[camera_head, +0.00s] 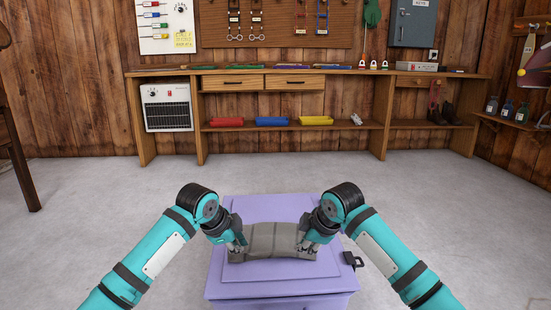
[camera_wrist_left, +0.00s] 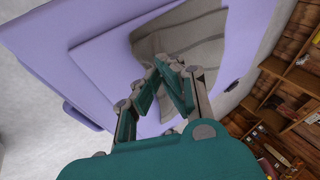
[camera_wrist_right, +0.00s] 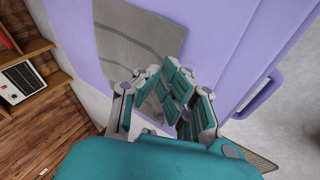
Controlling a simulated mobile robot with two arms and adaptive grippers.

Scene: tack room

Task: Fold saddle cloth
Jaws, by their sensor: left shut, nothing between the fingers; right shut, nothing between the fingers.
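The grey saddle cloth (camera_head: 274,241) lies as a wide strip across the lid of a lilac chest (camera_head: 270,208). It is creased, and its far edge looks slightly raised. My left gripper (camera_head: 238,247) is shut and empty at the cloth's left end. My right gripper (camera_head: 304,246) is shut and empty at its right end. In the left wrist view the cloth (camera_wrist_left: 185,38) lies just beyond the closed fingertips. In the right wrist view the cloth (camera_wrist_right: 135,45) shows behind the fingers. I cannot tell whether either gripper touches the cloth.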

